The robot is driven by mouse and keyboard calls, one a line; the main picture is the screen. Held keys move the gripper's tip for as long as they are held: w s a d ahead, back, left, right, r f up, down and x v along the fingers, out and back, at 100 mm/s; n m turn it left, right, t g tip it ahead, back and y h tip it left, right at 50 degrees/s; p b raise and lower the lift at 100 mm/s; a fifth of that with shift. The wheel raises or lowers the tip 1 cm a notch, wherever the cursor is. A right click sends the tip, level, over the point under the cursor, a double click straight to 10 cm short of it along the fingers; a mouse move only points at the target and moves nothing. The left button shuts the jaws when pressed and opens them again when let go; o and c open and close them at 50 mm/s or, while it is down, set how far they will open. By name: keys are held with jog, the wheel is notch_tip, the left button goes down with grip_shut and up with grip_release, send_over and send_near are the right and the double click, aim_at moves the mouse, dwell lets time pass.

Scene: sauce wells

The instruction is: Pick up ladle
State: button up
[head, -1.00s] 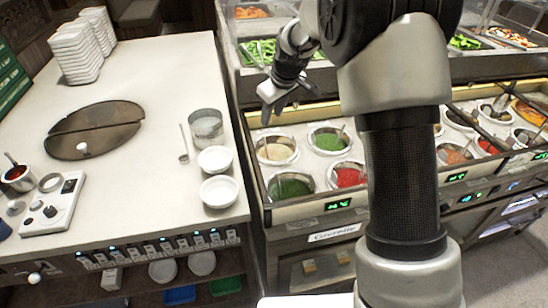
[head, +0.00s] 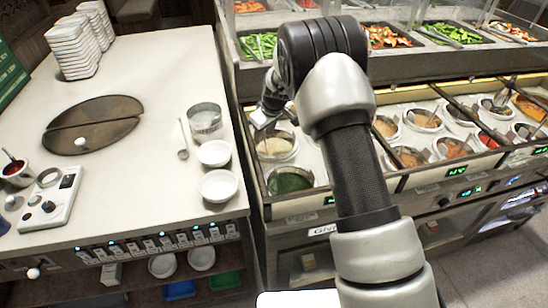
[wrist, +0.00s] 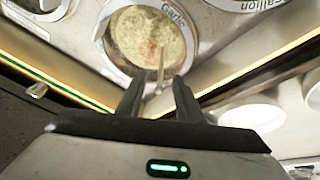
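My gripper (head: 262,120) is over the left edge of the sauce station, beside the pale sauce well (head: 276,147). In the wrist view, my gripper's two fingers (wrist: 158,92) are apart. A thin ladle handle (wrist: 160,62) rises from that well, labelled Garlic (wrist: 118,52), and its near end appears in line with the gap between the fingers. I cannot tell whether it is between them or just beyond; the ladle's bowl is hidden in the sauce. Another ladle (head: 183,153) lies on the white counter, left of the metal container.
A metal container (head: 205,124) and two white bowls (head: 218,186) stand near the counter's right edge. A green sauce well (head: 290,181) lies in front of the pale one. My arm hides nearby wells. A dark gap separates the counter and station.

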jog(key=shift+w+f, duration=0.15)
jog(key=shift+f, duration=0.15)
grip_shut()
notch_tip(320, 180, up, 10)
jog(key=shift+r+p, duration=0.1)
jog(key=shift+p, duration=0.2)
dwell(0.4)
